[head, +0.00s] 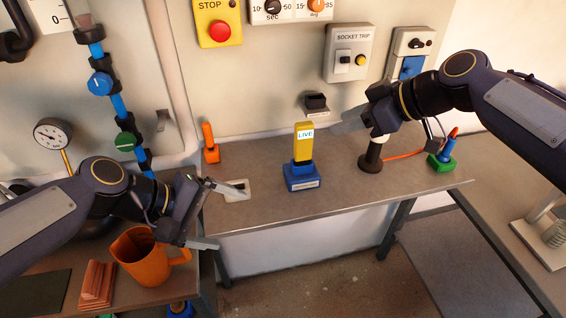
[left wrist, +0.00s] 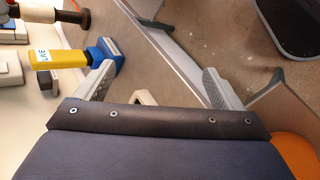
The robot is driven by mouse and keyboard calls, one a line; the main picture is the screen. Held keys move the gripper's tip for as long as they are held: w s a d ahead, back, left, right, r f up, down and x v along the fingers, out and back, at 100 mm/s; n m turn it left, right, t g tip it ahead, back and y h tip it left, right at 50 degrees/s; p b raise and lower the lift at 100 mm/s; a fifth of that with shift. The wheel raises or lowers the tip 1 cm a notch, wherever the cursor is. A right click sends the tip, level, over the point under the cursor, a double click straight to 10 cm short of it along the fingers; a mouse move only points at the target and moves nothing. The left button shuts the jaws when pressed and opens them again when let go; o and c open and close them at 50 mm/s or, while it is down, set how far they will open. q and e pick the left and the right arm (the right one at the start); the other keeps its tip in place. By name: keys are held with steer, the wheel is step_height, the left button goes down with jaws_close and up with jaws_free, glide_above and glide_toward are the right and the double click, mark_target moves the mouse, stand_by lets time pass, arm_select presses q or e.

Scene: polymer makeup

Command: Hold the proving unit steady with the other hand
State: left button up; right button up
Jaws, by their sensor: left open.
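What looks like the proving unit (head: 303,146) is a yellow upright block with a "LIVE" label. It stands upright in a blue base (head: 302,178) on the grey bench. In the left wrist view the yellow block (left wrist: 68,60) and blue base (left wrist: 105,55) lie beyond one fingertip. My left gripper (head: 228,215) is open and empty, left of the unit and apart from it; its spread fingers also show in the left wrist view (left wrist: 160,82). My right gripper (head: 350,122) is right of the unit, above a dark stand (head: 371,160); its jaw gap is hidden.
An orange mug (head: 147,262) and brown stacked pieces (head: 97,284) sit below my left arm. A white pad (head: 236,190) lies near the left fingers. The bench front is clear.

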mark_target(308, 170)
arm_select(q)
steer(key=w+d+n+h, duration=0.1)
steer(key=w+n, duration=0.1)
steer(key=w, duration=0.1)
steer(key=w+d+n, duration=0.2)
steer(key=w, duration=0.1)
steer(key=w+d+n+h, duration=0.1)
steer(key=w+d+n, duration=0.1)
steer(key=w, duration=0.1)
steer(key=shift+w+f+g+h, duration=0.25)
steer(key=shift+w+g+h, duration=0.05)
steer(key=shift+w, duration=0.1)
steer(key=w+d+f+n, duration=0.1)
steer(key=w+n, duration=0.1)
steer(key=w+d+f+n+h, duration=0.1)
steer(key=w+n, duration=0.1)
steer(key=w, duration=0.1)
steer(key=w+d+n, duration=0.2)
steer(key=shift+w+f+h, duration=0.25)
steer(key=shift+f+h, duration=0.15)
steer(key=shift+w+d+f+n, duration=0.3)
steer(key=shift+w+d+f, duration=0.05)
steer(key=shift+w+d, duration=0.15)
steer(key=shift+x, duration=3.5)
steer(key=shift+w+r, duration=0.1)
